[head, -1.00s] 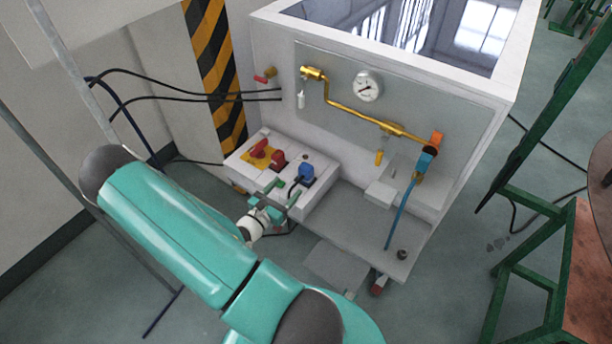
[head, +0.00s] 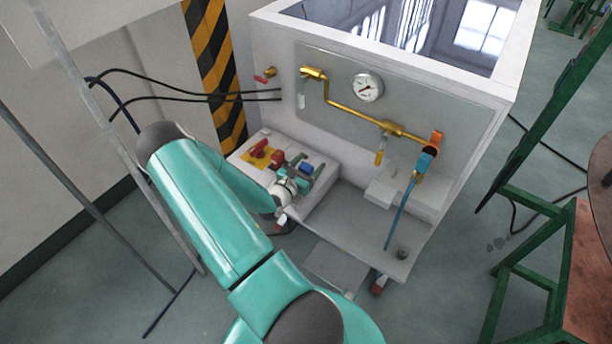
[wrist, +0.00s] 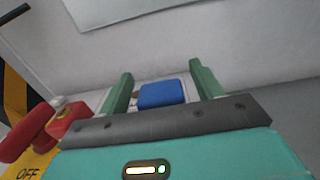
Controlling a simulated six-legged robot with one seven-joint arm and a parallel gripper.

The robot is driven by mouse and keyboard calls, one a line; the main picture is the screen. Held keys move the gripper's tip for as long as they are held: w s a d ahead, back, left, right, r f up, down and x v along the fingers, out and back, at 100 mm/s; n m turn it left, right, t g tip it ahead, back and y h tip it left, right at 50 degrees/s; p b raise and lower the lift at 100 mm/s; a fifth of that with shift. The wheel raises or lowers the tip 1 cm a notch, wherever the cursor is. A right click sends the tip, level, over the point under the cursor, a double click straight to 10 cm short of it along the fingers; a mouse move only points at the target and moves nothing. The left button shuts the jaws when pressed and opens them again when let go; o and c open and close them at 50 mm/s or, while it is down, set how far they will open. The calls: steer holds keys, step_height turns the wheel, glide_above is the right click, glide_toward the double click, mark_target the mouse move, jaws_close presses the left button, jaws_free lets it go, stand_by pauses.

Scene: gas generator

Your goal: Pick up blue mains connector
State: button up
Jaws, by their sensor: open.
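The blue mains connector (wrist: 162,95) shows in the wrist view as a rounded blue block between the two green fingers of my gripper (wrist: 160,82). The fingers are apart, with a gap on each side of it. In the head view the connector (head: 306,167) is a small blue patch on the white control box, mostly hidden by my gripper (head: 302,168). I cannot tell how far the fingertips reach past it.
A red rotary switch on a yellow plate (head: 258,153) is left of the connector; its red handle (wrist: 28,135) also shows in the wrist view. Behind rises the generator panel with brass pipe (head: 350,112) and gauge (head: 367,87). A blue hose (head: 403,210) hangs right.

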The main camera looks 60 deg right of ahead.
steer(key=shift+d, duration=0.1)
steer(key=c, duration=1.2)
steer(key=shift+o, duration=0.2)
